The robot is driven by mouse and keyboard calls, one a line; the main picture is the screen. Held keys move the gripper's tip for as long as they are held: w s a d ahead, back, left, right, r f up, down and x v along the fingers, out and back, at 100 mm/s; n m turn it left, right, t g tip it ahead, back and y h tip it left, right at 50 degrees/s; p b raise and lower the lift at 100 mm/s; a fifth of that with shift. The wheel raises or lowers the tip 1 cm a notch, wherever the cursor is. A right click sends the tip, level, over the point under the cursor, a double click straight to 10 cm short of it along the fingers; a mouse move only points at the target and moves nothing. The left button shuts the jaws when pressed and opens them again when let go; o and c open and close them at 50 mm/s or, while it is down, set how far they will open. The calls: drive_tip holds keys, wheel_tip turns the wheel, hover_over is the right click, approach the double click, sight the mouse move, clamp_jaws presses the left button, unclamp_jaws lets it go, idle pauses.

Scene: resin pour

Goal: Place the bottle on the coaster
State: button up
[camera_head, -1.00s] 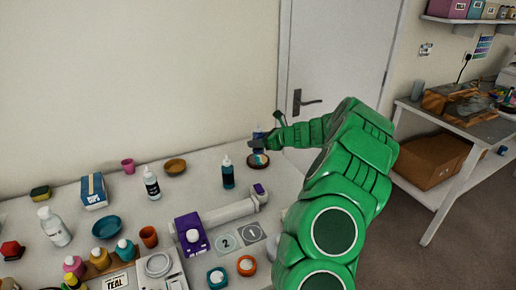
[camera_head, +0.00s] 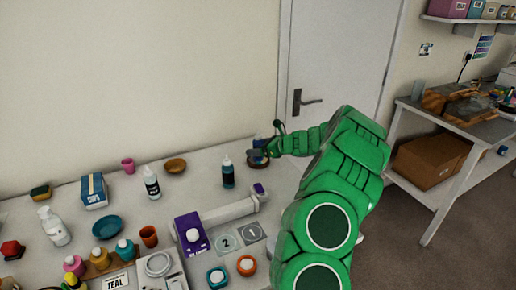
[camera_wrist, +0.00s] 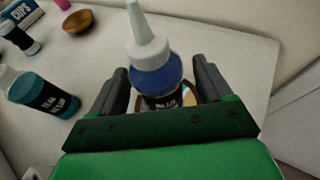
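The blue bottle (camera_wrist: 155,78) with a white nozzle stands between the two fingers of my gripper (camera_wrist: 160,88) in the wrist view. Gaps show on both sides of the bottle, so the fingers look open around it. The round coaster (camera_wrist: 190,97) shows behind and below the bottle, mostly hidden by it and by my gripper. In the head view my gripper (camera_head: 264,150) is low over the coaster (camera_head: 257,163) at the far right of the table, and the bottle is mostly hidden there. The bottle appears to be on the coaster, but its base is hidden.
A teal bottle (camera_head: 228,176) stands to the left, with a black-labelled bottle (camera_head: 152,185) and a wooden bowl (camera_head: 175,166) farther left. The table's right edge is close to the coaster.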

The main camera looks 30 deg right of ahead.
drive_tip(key=shift+r, duration=0.15)
drive_tip(key=v, duration=1.2)
drive_tip(key=s+a+r+n+g+y, duration=0.15)
drive_tip(key=a+r+n, duration=0.25)
drive_tip(key=a, duration=0.5)
drive_tip(key=s+a+r+n+g+y, duration=0.1)
drive_tip(key=s+a+r+n+g, duration=0.15)
drive_tip(key=a, duration=0.65)
drive_tip(key=s+a+r+n+g, duration=0.2)
drive_tip(key=s+a+n, duration=0.3)
drive_tip(key=a, duration=0.3)
drive_tip(key=s+a+r+n+g, duration=0.2)
drive_tip(key=s+a+n+g, duration=0.15)
drive_tip(key=s+a, duration=0.3)
drive_tip(key=s+a+n+g+h, duration=0.1)
drive_tip(key=s+a+n+h, duration=0.2)
drive_tip(key=s, duration=0.5)
drive_tip(key=s+a+n+g+h, duration=0.25)
drive_tip(key=s+n, duration=0.25)
drive_tip(key=s, duration=0.3)
drive_tip(key=s+d+f+n+h, duration=0.1)
drive_tip(key=s+d+n+h, duration=0.1)
drive_tip(key=s, duration=0.6)
drive_tip(key=s+d+f+n+h, duration=0.1)
drive_tip(key=s+d+n+h, duration=0.1)
drive_tip(key=s, duration=0.6)
drive_tip(key=shift+d+n, duration=0.75)
drive_tip(key=shift+n, duration=0.35)
